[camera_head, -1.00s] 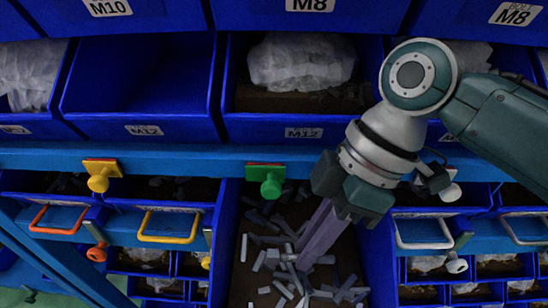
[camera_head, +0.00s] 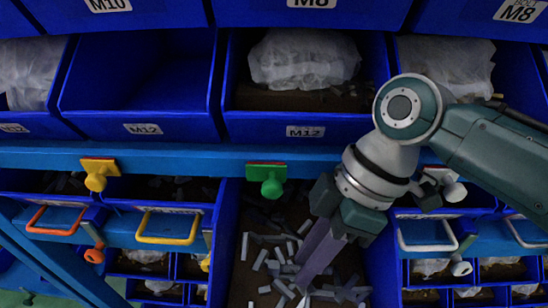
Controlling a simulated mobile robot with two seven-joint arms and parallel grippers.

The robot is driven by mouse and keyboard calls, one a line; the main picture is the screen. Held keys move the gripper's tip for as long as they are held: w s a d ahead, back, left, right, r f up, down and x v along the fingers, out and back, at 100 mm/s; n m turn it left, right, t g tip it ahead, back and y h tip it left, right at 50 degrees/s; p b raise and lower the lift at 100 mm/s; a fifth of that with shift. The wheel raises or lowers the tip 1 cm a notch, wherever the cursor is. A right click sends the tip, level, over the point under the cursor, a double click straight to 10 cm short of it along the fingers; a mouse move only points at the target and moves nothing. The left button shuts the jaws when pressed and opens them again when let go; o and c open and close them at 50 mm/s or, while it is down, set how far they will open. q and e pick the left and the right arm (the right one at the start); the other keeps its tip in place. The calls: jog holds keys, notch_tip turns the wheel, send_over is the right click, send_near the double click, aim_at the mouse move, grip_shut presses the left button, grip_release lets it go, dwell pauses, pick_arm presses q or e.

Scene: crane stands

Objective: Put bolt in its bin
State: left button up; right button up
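My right gripper (camera_head: 302,287) reaches down from the right into an open blue bin (camera_head: 372,265) at the bottom centre. The bin holds many loose grey bolts (camera_head: 262,259), lying scattered on its dark floor. The long purple-grey fingers point down and left, with their tips low among the bolts. A pale bolt-like piece (camera_head: 303,301) shows right at the tips, but I cannot tell whether it is gripped. The fingers overlap in this view, so their opening is unclear. My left gripper is not in view.
Above is a row of blue bins labelled M12; one is empty (camera_head: 140,80), and another holds a bagged item (camera_head: 303,58). A blue rail (camera_head: 200,160) with yellow (camera_head: 96,176) and green (camera_head: 271,180) knobs runs across. Handled bins (camera_head: 167,228) flank the lower bin.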

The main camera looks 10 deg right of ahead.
jog(key=shift+r, duration=0.25)
jog(key=p+v, duration=0.1)
jog(key=v, duration=1)
jog(key=shift+d+r+p, duration=0.15)
jog(key=shift+r+p, duration=0.15)
jog(key=shift+r, duration=0.05)
